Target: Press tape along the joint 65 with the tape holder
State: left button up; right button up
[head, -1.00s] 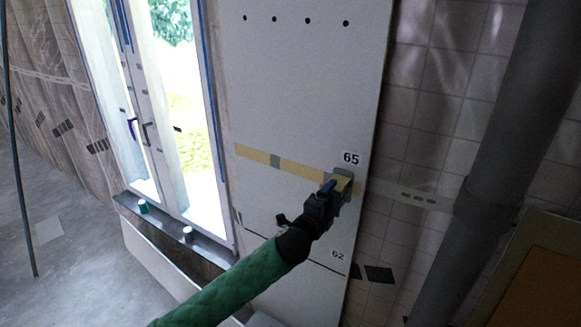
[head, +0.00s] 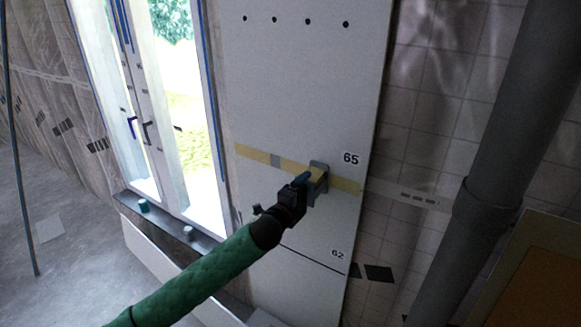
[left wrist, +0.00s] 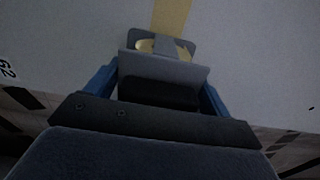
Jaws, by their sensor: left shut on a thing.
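The white panel (head: 300,90) stands upright beside the window. Whether the holder touches the panel is hard to tell. My right gripper is not in view.
A lower seam with the label 62 (head: 337,254) crosses the panel. A thick grey pipe (head: 500,150) stands at the right in front of a tiled wall. The window sill (head: 165,222) carries two small cups. Open floor lies at the left.

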pick_arm(q)
jog(key=w+a, duration=1)
jog(key=a, duration=0.4)
jog(key=shift+w+a+p, duration=0.25)
jog(key=shift+w+p, duration=0.1)
jog(key=shift+p, duration=0.05)
dwell(0.8)
jog(key=shift+s+r, duration=0.1)
jog(key=v, duration=0.7)
jog(key=shift+p, duration=0.4)
dwell(0.4)
